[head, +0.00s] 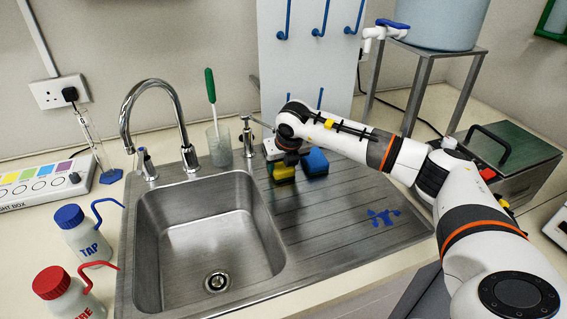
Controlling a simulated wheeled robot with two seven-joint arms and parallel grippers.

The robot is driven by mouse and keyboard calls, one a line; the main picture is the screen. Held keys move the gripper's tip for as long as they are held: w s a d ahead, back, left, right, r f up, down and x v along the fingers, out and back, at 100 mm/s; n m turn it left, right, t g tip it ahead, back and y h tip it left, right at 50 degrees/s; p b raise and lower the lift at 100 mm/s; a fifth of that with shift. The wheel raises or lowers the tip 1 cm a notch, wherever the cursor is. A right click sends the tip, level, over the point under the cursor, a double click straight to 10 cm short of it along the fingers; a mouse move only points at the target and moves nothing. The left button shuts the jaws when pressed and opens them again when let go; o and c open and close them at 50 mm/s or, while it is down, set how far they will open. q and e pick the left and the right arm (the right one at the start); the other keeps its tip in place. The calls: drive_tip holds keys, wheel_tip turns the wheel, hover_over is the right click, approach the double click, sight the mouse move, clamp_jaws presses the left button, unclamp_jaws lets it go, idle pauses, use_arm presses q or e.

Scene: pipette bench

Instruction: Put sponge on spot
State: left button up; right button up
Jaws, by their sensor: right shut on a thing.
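A yellow sponge with a dark green layer (284,173) is at the back of the steel drainboard, just right of the sink bowl. My right gripper (281,160) reaches down over it from the right and is shut on it; the fingertips are mostly hidden by the wrist. I cannot tell whether the sponge touches the drainboard. A blue sponge-like block (315,162) is close beside it on the right. A blue printed mark (383,217) is on the drainboard's right part; no other clear spot shows. My left gripper is not in view.
The sink bowl (210,235) with its curved tap (150,90) is on the left. A beaker with a green-handled brush (219,145) stands behind it. Blue-capped (85,230) and red-capped (68,295) wash bottles stand at left. The drainboard's front half is clear.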

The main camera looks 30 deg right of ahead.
drive_tip(key=o, duration=0.9)
drive_tip(key=shift+d+f, duration=0.2)
drive_tip(key=shift+d, duration=0.05)
drive_tip(key=shift+o, duration=0.2)
drive_tip(key=shift+a, duration=0.1)
drive_tip(key=shift+r+p, duration=0.3)
drive_tip(key=shift+r, duration=0.15)
drive_tip(key=b+v, duration=0.1)
drive_tip(key=v, duration=1)
drive_tip(key=shift+s+r, duration=0.2)
drive_tip(key=shift+r, duration=0.1)
